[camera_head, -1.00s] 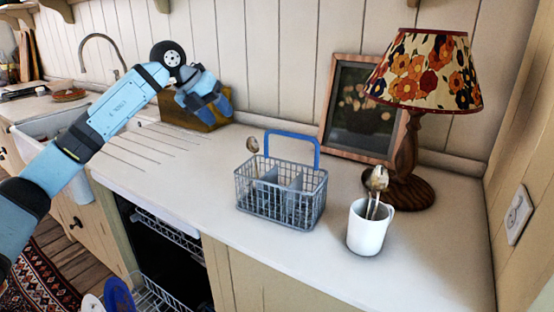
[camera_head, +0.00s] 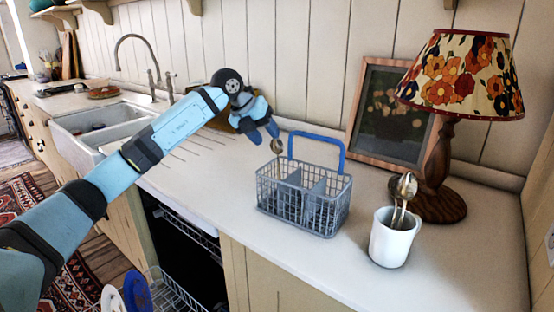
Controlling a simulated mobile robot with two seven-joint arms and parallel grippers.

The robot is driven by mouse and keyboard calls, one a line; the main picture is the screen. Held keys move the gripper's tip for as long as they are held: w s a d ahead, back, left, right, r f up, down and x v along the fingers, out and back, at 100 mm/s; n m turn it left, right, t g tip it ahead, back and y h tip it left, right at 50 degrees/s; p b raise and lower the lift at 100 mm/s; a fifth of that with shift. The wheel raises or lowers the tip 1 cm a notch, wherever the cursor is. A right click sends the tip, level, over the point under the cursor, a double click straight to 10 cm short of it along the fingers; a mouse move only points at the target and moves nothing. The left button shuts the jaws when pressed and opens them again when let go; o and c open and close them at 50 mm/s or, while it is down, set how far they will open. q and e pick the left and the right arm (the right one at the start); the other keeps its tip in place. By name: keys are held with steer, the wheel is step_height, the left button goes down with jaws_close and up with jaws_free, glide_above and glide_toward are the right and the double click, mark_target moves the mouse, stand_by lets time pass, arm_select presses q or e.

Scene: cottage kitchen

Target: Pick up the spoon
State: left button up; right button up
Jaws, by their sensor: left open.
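A spoon stands upright in the left part of a grey wire cutlery basket (camera_head: 304,212) with a blue handle. Its bowl (camera_head: 277,146) shows above the rim; the lower handle is hidden by the wire. My left gripper (camera_head: 265,135) is open and points down, its fingertips just above and left of that bowl. I cannot tell whether they touch it. More spoons (camera_head: 403,189) stand in a white mug (camera_head: 391,240) to the right of the basket. My right gripper is not in view.
A lamp with a flowered shade (camera_head: 461,75) and a framed picture (camera_head: 388,116) stand behind the mug. A sink (camera_head: 88,128) lies at the left. An open dishwasher (camera_head: 184,250) is below the counter (camera_head: 290,262). The counter's front strip is clear.

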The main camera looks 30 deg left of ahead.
mark_target(276, 148)
arm_select(q)
steer(key=x, duration=0.4)
steer(key=shift+f+b, duration=0.3)
steer(key=shift+b, duration=0.05)
steer(key=shift+r, duration=0.1)
steer(key=shift+c, duration=0.2)
jaws_close()
